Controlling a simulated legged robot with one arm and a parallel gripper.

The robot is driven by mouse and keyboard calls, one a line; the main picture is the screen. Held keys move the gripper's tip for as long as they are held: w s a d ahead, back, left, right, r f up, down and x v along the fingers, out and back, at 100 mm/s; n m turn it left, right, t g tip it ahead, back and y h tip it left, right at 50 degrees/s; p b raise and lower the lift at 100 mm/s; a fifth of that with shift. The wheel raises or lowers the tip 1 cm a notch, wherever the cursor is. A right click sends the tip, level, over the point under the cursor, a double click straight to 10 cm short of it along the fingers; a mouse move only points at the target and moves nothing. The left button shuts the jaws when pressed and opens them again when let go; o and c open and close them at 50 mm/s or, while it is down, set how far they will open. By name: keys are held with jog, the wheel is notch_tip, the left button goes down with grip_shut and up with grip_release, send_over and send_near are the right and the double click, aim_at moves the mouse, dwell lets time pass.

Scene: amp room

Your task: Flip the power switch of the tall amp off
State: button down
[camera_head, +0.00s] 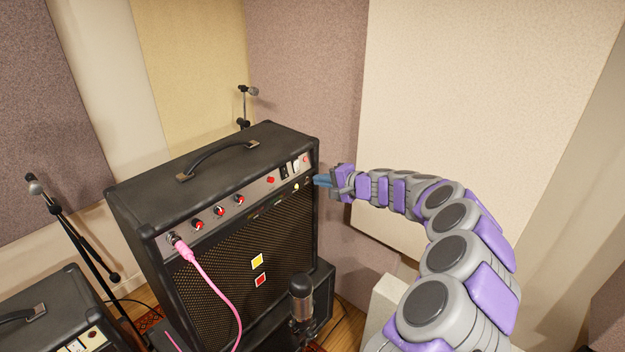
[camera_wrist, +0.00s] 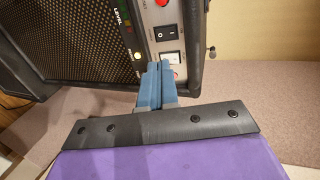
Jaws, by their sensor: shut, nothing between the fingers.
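The tall amp (camera_head: 225,160) is a black cabinet with a control strip along its top front edge. At the strip's right end are a black rocker switch (camera_head: 284,172) and a white rocker switch (camera_head: 296,166). The wrist view shows the black rocker (camera_wrist: 165,32) and the white rocker (camera_wrist: 169,57) close up; which is the power switch I cannot read. My gripper (camera_head: 320,181) is shut and empty at the amp's front right corner. In the wrist view its blue fingertips (camera_wrist: 160,66) overlap the white rocker's lower edge; whether they touch it I cannot tell.
A pink cable (camera_head: 212,290) hangs from the strip's left jack (camera_head: 172,238). A microphone (camera_head: 301,293) stands in front of the amp. Another amp (camera_head: 60,310) is at the lower left, beside a microphone stand (camera_head: 80,235). Wall panels (camera_head: 440,130) stand behind my arm.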

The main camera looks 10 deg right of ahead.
aim_at(286, 175)
jog(key=b+x, duration=0.1)
jog(key=x, duration=1.1)
jog(key=shift+w+a+f, duration=0.1)
jog(key=shift+w+a, duration=0.1)
jog(key=shift+w, duration=0.05)
jog(key=shift+f+b, duration=0.2)
jog(key=shift+b, duration=0.6)
jog(key=b, duration=0.3)
jog(key=shift+w+f+t+y, duration=0.1)
jog(key=shift+t+y, duration=0.2)
jog(key=shift+t, duration=0.1)
jog(key=shift+r, duration=0.25)
